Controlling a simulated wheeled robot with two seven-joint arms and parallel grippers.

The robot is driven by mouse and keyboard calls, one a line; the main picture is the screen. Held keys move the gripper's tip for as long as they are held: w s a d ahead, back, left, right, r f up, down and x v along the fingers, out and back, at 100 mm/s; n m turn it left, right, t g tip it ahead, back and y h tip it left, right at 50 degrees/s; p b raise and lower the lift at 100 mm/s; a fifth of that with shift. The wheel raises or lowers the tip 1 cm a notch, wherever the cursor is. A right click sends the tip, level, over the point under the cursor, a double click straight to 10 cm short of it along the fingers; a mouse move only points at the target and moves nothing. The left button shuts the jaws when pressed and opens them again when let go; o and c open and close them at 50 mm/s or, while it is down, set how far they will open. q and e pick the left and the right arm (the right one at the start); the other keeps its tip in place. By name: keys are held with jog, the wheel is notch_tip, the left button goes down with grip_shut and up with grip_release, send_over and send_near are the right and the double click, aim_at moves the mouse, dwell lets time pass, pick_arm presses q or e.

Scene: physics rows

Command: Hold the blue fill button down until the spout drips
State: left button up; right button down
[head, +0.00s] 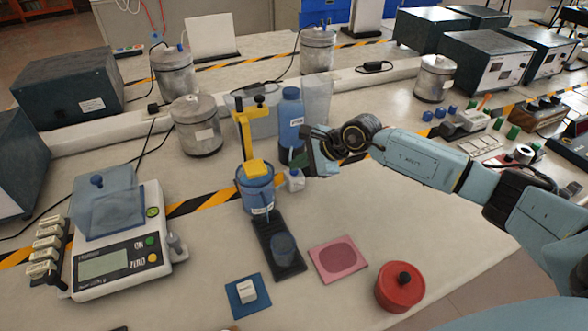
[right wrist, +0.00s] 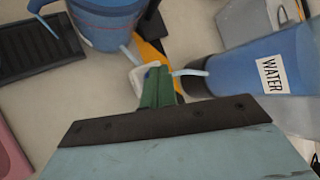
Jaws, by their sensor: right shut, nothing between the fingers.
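A small white box (head: 295,181) stands on the bench between a blue tank with a yellow top (head: 256,190) and a blue bottle labelled WATER (head: 291,118). My right gripper (head: 298,161) is shut and empty, its green fingertips (right wrist: 158,78) just over the white box (right wrist: 142,76). I cannot tell whether they touch it. The blue button is not clearly seen; the fingers may hide it. A pale blue spout (right wrist: 42,10) leaves the tank (right wrist: 105,25) above a black tray (head: 265,240) holding a clear blue cup (head: 283,250). No drip is visible. My left gripper is out of view.
A pink mat (head: 338,259), a red lidded pot (head: 399,287) and a white block on a blue pad (head: 246,291) lie in front. A scale (head: 118,258) stands left. Metal canisters (head: 196,126) stand behind.

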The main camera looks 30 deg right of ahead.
aim_at(298, 173)
jog(key=shift+r+p, duration=0.35)
jog(key=shift+r, duration=0.35)
notch_tip(298, 173, up, 5)
jog(key=p, duration=0.3)
dwell(0.5)
